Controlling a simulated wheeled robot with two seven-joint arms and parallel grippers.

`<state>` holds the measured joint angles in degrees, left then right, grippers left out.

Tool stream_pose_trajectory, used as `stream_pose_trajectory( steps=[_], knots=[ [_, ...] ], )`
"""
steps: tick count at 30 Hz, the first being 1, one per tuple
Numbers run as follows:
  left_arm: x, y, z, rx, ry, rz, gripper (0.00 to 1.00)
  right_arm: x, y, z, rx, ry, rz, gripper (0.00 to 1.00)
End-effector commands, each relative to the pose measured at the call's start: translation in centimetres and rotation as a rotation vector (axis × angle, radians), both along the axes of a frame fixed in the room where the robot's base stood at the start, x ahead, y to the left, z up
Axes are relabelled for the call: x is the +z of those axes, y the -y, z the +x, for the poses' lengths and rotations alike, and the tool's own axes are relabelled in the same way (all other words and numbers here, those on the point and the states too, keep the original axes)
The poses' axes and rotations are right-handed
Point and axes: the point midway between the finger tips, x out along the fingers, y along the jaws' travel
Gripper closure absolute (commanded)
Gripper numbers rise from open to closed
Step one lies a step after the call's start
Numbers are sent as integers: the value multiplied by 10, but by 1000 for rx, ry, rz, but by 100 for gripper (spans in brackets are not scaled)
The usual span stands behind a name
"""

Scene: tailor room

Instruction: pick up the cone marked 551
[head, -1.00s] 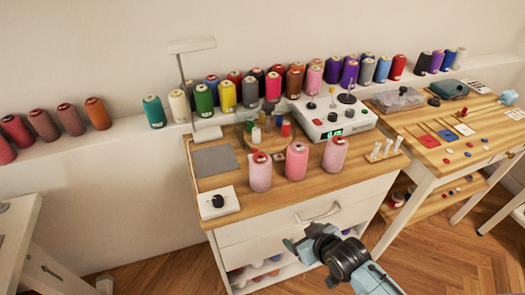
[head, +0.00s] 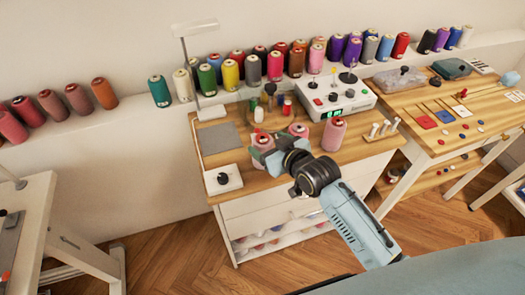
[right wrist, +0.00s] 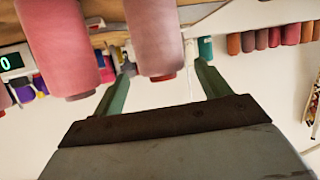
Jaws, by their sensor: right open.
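Three pink thread cones stand on the wooden top of the small cabinet: a left one (head: 263,142), a middle one (head: 298,130) and a right one (head: 333,135). No number is legible on any of them, so I cannot tell which is marked 551. My right gripper (head: 270,156) is open at the left cone, partly hiding it and the middle one. In the right wrist view a pink cone (right wrist: 155,38) shows between the two green fingers (right wrist: 160,75), with a gap on each side. Another pink cone (right wrist: 62,45) is outside the fingers. My left gripper is not in view.
A control box (head: 333,97) with knobs stands behind the cones. A grey mat (head: 218,138) and a white box with a black knob (head: 223,179) are left. Many coloured cones line the wall ledge.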

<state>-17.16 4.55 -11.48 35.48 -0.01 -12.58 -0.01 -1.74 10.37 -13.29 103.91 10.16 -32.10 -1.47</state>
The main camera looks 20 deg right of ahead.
Motion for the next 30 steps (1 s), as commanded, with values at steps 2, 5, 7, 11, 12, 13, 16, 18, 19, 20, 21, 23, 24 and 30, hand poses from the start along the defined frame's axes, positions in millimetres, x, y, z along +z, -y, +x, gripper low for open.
stream_pose_trajectory(
  steps=[2,5,7,11,12,13,16,18,19,20,21,23,24,30],
  knots=[
    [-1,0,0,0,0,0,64,-1,-2,4,0,1,0,24],
    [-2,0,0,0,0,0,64,-4,-5,13,1,2,2,24],
    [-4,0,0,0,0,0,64,-7,-9,23,1,1,1,24],
    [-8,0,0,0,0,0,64,-14,-14,39,0,-1,0,24],
    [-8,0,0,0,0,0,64,-15,-15,43,0,0,0,24],
    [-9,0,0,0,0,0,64,-16,-15,45,0,0,0,24],
    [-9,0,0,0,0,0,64,-18,-16,48,0,0,0,24],
    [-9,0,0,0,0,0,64,-18,-16,49,0,0,0,24],
    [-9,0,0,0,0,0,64,-18,-16,48,0,0,0,24],
    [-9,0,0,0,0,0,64,-17,-16,48,0,0,-1,24],
    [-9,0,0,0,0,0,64,-17,-16,48,0,0,0,24],
    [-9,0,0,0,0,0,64,-17,-16,48,0,0,0,27],
    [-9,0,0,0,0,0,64,-17,-16,48,0,0,0,32],
    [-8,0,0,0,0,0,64,-17,-16,48,0,-1,0,58]
  ],
)
